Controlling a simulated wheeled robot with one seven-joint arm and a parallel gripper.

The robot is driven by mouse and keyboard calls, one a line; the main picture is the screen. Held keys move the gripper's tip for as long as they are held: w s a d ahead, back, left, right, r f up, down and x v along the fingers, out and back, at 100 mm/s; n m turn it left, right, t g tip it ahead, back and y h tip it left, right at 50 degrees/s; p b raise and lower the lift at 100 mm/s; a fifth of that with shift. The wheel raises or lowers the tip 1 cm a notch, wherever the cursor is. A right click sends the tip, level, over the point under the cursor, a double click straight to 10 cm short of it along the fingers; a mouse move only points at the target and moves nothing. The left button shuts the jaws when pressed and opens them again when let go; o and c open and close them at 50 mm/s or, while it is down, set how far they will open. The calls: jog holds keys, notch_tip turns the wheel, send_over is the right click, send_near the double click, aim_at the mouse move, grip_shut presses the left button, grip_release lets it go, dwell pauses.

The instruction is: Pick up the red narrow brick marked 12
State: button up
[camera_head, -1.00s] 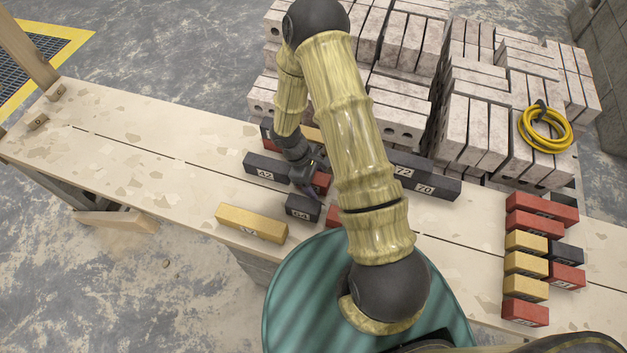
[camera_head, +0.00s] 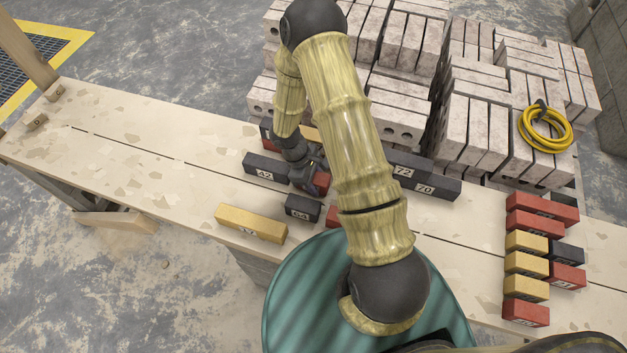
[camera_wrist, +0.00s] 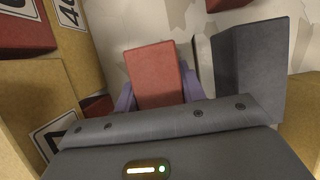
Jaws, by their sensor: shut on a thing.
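My gripper (camera_head: 308,183) is low over the bench among the bricks, pointing down. It is shut on a red narrow brick (camera_head: 322,181), of which a small part shows beside the fingers. In the wrist view the red brick (camera_wrist: 157,74) stands between the two purple-grey fingers, its plain end toward the camera. No number shows on it, so I cannot tell whether it is marked 12. I cannot tell whether it is clear of the bench.
A dark brick marked 64 (camera_head: 303,208) lies just in front and a dark brick marked 42 (camera_head: 265,167) to the left. A yellow brick (camera_head: 251,223) lies near the front edge. Dark bricks marked 72 (camera_head: 409,165) and 70 (camera_head: 433,186) lie right. The left bench (camera_head: 110,135) is clear.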

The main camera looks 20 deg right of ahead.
aim_at(316, 177)
jog(key=shift+r, duration=0.1)
notch_tip(316, 177, up, 10)
jog(key=shift+r+p, duration=0.2)
jog(key=shift+p, duration=0.5)
